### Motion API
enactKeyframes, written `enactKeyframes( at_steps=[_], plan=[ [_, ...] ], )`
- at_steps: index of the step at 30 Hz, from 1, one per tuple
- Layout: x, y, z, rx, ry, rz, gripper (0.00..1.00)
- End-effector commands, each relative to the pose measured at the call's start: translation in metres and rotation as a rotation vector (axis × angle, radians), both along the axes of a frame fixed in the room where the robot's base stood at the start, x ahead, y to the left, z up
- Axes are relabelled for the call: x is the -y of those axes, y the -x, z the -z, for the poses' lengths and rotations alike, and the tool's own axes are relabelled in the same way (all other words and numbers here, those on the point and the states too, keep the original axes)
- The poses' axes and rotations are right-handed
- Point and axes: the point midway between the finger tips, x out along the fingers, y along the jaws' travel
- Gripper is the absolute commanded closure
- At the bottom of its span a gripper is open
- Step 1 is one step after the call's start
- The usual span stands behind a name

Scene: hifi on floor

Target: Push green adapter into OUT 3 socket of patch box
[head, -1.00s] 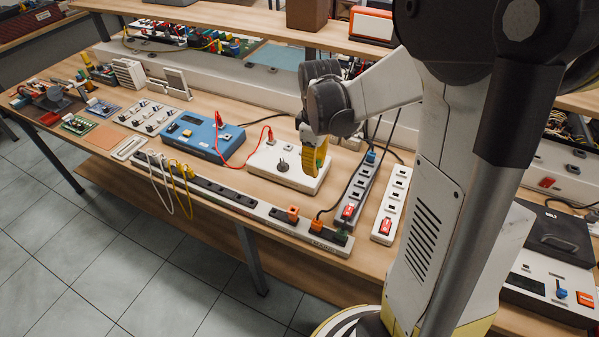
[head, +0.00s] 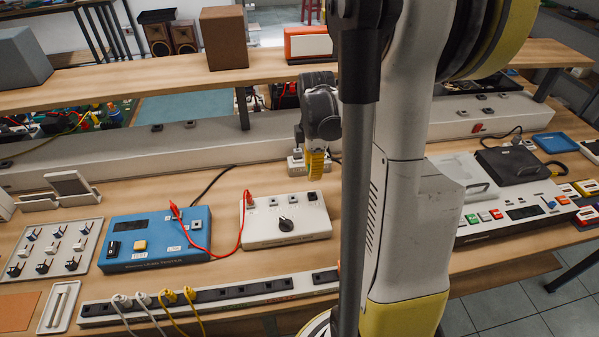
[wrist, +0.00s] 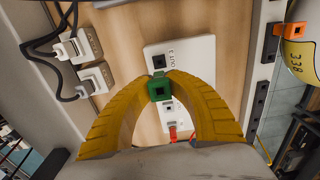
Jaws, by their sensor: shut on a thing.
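My gripper (wrist: 160,95) has yellow curved fingers, closed on the small green adapter (wrist: 161,88) in the wrist view. The adapter is over the white patch box (wrist: 195,52). A dark square socket with an upside-down label that looks like OUT 3 (wrist: 158,61) shows uncovered just above the adapter in the picture. I cannot tell the adapter's height over the box. In the head view my gripper (head: 316,164) hangs beyond the back right of the patch box (head: 300,233), apart from it; the adapter is not visible there.
A red lead is plugged into the patch box's left and runs to the blue tester (head: 155,250). A long power strip (head: 210,307) lies in front, partly hidden by my arm. White outlet blocks (wrist: 95,80) with black cables stand left in the wrist view; an orange adapter (wrist: 294,29) is right.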

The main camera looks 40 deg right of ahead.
Motion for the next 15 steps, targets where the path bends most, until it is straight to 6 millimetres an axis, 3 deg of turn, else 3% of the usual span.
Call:
enactKeyframes(
  at_steps=[8, 15],
  plan=[
    [0.003, 0.002, 0.009, 0.0, 0.0, -0.01, 1.0],
    [0.003, 0.002, 0.03, 0.0, 0.0, -0.009, 1.0]
  ],
)
